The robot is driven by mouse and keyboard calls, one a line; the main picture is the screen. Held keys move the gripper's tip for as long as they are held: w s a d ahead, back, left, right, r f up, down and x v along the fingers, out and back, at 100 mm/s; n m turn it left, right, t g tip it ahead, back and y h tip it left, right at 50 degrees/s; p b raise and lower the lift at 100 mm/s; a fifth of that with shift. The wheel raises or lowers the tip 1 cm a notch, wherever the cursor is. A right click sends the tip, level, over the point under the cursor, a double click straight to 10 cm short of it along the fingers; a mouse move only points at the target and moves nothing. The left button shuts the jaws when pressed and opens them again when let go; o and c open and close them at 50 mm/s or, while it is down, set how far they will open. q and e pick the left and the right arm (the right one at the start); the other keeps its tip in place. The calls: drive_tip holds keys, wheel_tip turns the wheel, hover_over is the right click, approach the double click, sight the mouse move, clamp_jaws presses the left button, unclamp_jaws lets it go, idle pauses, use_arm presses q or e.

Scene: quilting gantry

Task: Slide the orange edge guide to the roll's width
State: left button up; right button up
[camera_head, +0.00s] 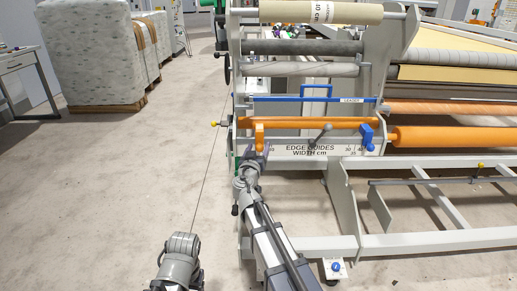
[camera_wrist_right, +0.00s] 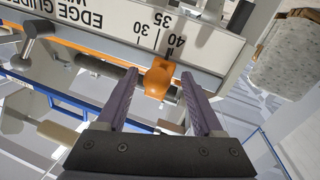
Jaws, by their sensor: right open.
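The orange edge guide (camera_head: 260,137) sits near the left end of the orange rail, above the white plate lettered EDGE GUIDES WIDTH cm (camera_head: 310,150). In the right wrist view the guide (camera_wrist_right: 158,80) is by the 40 mark of the scale. My right gripper (camera_head: 252,156) is open just below the guide. In the wrist view its two dark fingers (camera_wrist_right: 159,88) stand on either side of the guide, with a gap on each side. A cream roll (camera_head: 320,12) with a partly cut-off cm label lies at the top of the gantry. My left gripper is not seen.
A blue guide (camera_head: 367,137) is at the rail's right end. A grey lever (camera_head: 320,138) juts out between the guides. A blue bar (camera_head: 310,99) runs above the rail. Wrapped pallets (camera_head: 90,55) stand at the back left, with open floor before them.

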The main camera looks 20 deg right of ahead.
drive_tip(key=v, duration=0.7)
drive_tip(key=shift+s, duration=0.2)
drive_tip(key=shift+a, duration=0.15)
